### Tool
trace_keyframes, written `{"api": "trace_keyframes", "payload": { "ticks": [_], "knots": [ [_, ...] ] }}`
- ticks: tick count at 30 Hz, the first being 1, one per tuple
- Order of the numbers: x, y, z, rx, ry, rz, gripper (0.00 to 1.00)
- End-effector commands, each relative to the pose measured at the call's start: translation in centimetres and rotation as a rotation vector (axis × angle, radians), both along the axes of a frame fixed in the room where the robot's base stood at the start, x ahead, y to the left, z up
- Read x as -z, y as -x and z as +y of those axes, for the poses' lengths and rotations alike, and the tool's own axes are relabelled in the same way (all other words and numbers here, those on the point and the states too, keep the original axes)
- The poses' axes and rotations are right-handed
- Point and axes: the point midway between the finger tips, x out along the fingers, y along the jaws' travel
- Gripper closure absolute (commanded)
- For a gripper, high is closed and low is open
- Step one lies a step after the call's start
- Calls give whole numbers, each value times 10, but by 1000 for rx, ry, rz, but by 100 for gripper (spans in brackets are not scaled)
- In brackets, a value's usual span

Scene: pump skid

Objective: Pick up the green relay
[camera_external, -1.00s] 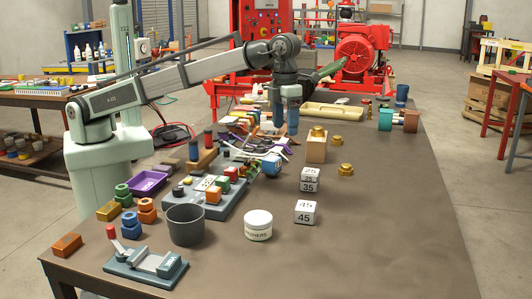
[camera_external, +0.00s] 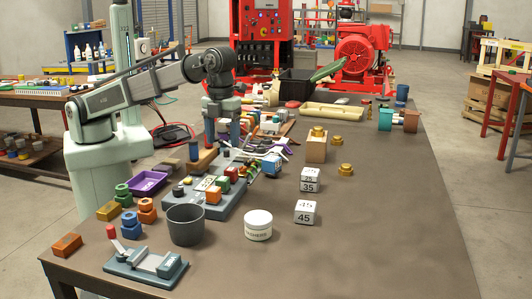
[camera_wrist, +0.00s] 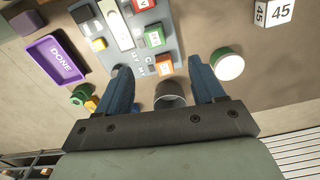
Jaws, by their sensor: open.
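The green relay (camera_wrist: 154,36) is a small green block with a pale label on the grey board (camera_wrist: 178,42), between an orange block (camera_wrist: 164,65) and a red block (camera_wrist: 143,4) in the wrist view. In the external view the relay (camera_external: 223,185) sits on the right part of the board. My gripper (camera_wrist: 160,68) is open and empty, with its two blue fingers apart. The orange block shows between the fingertips, and the relay lies just beyond them. In the external view my gripper (camera_external: 221,142) is above the far part of the board.
A grey cup (camera_external: 186,225) and a white jar (camera_external: 258,225) stand in front of the board. A purple tray (camera_external: 148,182) lies to its left. Numbered white cubes (camera_external: 305,212) stand to the right. The table's right side is mostly clear.

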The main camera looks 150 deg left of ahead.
Motion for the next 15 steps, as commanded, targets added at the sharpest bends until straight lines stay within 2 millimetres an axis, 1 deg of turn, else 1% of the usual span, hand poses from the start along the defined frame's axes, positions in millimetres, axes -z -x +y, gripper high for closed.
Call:
{"api": "trace_keyframes", "payload": {
  "ticks": [3,5,8,11,15],
  "knots": [
    [0,0,0,-79,1,1,32],
    [1,0,0,-101,1,2,32],
    [8,1,0,-116,1,3,32],
    [21,1,-1,-116,2,4,32],
    [44,2,-1,-115,2,4,32]
  ]
}}
